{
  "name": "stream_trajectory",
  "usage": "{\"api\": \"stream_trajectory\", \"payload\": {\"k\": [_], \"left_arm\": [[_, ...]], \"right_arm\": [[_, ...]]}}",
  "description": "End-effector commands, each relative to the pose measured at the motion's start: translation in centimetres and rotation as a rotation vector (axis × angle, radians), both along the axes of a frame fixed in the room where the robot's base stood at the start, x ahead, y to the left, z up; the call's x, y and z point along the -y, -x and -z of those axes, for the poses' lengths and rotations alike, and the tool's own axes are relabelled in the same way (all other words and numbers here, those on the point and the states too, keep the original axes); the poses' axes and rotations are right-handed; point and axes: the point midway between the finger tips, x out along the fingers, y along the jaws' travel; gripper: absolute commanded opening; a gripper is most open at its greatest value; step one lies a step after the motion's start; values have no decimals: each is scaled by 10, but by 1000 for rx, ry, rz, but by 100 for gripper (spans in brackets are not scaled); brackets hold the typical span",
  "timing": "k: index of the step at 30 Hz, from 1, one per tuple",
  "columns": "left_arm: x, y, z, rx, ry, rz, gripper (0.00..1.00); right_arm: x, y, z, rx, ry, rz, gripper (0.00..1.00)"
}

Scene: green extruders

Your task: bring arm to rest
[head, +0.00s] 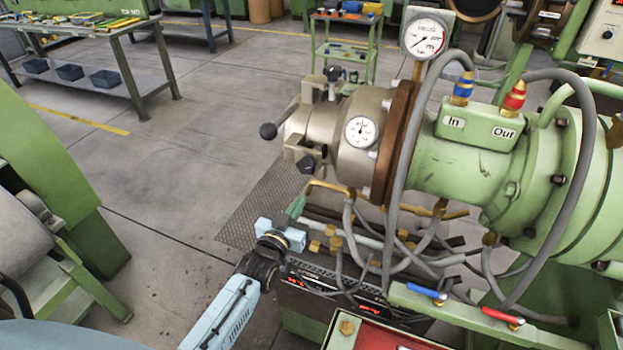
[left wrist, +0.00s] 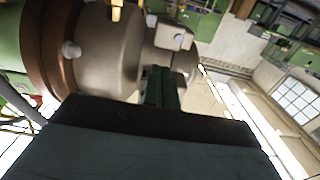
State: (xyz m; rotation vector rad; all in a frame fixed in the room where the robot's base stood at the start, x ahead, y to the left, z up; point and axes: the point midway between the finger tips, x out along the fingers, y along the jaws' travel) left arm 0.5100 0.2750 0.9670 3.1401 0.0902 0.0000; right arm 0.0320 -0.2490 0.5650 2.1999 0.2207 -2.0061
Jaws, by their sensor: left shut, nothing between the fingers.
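My left arm, light blue with a black wrist joint, comes up from the bottom of the head view. My left gripper (head: 297,207) is in front of and below the extruder's metal head, pointing up and away, with its small green fingers together and empty. In the left wrist view the dark green fingers (left wrist: 160,87) are shut with nothing between them, and the extruder head (left wrist: 105,45) fills the area behind them. I cannot tell the exact gap between them. My right gripper is in neither view.
The green extruder (head: 465,155) with gauges, In and Out valves and looping grey hoses fills the right. Pipes and brass fittings (head: 335,242) lie close beside my left gripper. A green machine (head: 45,170) stands at left, a workbench (head: 85,50) at back left. Floor between is clear.

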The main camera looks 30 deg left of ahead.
Motion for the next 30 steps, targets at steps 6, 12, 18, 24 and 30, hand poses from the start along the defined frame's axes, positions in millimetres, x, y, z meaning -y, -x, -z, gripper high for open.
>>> {"api": "stream_trajectory", "payload": {"k": [6, 12, 18, 24, 30], "left_arm": [[1, 13, -1, 1, 0, 0, 0], [1, 13, 0, 1, 0, 0, 0], [1, 13, 0, 0, 0, 0, 0], [5, 20, 27, -57, 0, 10, 0], [19, 56, 128, -283, -4, 46, 0]], "right_arm": [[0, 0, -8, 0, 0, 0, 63], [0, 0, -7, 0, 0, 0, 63], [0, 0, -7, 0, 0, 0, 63], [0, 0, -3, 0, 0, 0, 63], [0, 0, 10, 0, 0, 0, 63]]}}
